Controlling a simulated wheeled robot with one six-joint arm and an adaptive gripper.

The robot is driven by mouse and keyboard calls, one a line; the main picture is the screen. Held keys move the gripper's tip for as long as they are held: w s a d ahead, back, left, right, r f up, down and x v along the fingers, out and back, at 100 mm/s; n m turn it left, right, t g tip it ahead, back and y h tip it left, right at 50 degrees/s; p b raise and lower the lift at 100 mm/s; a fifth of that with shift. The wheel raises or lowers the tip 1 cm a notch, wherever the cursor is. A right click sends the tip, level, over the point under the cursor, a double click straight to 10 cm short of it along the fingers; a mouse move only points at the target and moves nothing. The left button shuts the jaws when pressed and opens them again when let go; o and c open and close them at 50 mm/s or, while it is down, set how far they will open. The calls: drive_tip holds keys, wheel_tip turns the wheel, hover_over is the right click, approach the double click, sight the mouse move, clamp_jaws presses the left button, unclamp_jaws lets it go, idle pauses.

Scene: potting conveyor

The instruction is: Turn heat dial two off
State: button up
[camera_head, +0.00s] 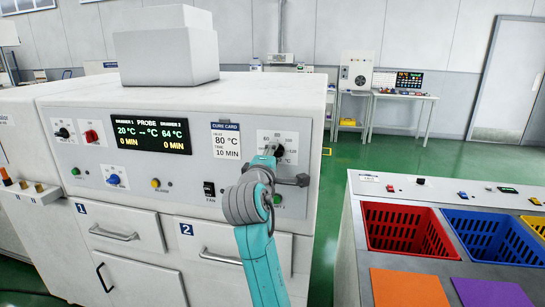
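Heat dial two (279,150) is a black knob on a white scale plate at the right of the oven's control panel. The numbers 60, 80 and 100 show around it. My gripper (277,156) is at this dial, and my teal and grey arm reaches up from below in front of it. The arm hides the lower part of the plate. I cannot tell whether the fingers touch or hold the knob. The display (152,131) reads 20 °C on the left, dashes for the probe and 64 °C on the right, with 0 MIN under both sides.
The panel also has a left heat dial (62,132), a red knob (91,136), a blue knob (113,180), a yellow button (155,183) and a black fan switch (209,189). Drawers with handles lie below. A counter with red (405,228) and blue bins stands right.

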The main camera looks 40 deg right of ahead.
drive_tip(key=v, duration=1.1)
drive_tip(key=shift+s+a, duration=0.3)
drive_tip(key=shift+f, duration=0.1)
drive_tip(key=s+a+f+n+t+y, duration=0.1)
drive_tip(key=s+a+f+t+y, duration=0.2)
drive_tip(key=f, duration=0.9)
drive_tip(key=s+a+f+n+t+y, duration=0.15)
drive_tip(key=a+f+y, duration=0.3)
drive_tip(key=f, duration=0.75)
drive_tip(key=s+a+f+m+y, duration=0.2)
drive_tip(key=s+a+f+y, duration=0.3)
drive_tip(key=s+f, duration=0.65)
drive_tip(key=s+a+m+y, duration=0.1)
drive_tip(key=s+a+m, duration=0.3)
drive_tip(key=s, duration=2.2)
drive_tip(key=m, duration=0.4)
drive_tip(key=shift+s+r+g+y, duration=0.2)
drive_tip(key=shift+r+g+y, duration=0.15)
drive_tip(key=shift+r, duration=0.05)
